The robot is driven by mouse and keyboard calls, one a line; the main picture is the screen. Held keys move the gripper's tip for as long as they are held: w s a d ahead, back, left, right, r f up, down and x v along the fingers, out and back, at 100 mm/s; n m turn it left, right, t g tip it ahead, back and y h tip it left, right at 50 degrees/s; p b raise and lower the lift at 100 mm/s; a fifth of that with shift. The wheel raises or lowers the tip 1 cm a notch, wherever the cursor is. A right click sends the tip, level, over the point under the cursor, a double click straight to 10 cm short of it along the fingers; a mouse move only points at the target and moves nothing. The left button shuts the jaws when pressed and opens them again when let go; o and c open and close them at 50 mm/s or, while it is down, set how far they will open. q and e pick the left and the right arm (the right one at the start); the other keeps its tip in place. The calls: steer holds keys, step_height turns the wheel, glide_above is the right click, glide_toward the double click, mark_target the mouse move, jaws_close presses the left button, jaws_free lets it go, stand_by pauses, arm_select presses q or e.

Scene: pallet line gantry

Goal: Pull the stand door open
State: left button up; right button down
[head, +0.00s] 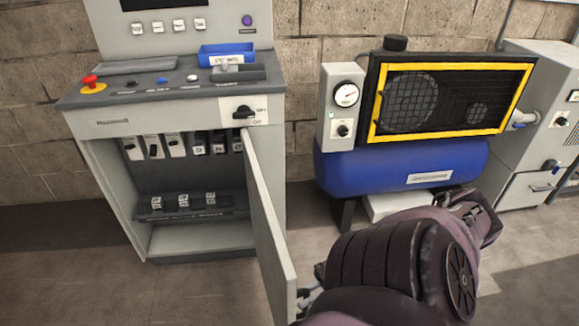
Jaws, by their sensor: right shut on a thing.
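The control stand (105,180) is a grey cabinet on the left with a sloped panel on top. Its stand door (268,220) is swung well open, hinged at the right side of the opening, and seen nearly edge-on. My right gripper (306,296) is at the outer free edge of the door, low in the picture, shut on the door's handle. The handle itself is mostly hidden by the fingers and my arm. Inside the stand, rows of switches (175,147) and a lower shelf (190,213) show. My left gripper is out of view.
A blue compressor tank (400,165) with a yellow-framed fan unit (455,97) stands against the brick wall on the right. A grey machine (535,130) is at the far right. The panel carries a red stop button (91,81) and a blue tray (226,54). Floor before the stand is clear.

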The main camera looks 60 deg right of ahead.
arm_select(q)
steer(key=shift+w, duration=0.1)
arm_select(e)
steer(key=shift+s+d, duration=0.3)
steer(key=c, duration=1.5)
jaws_free()
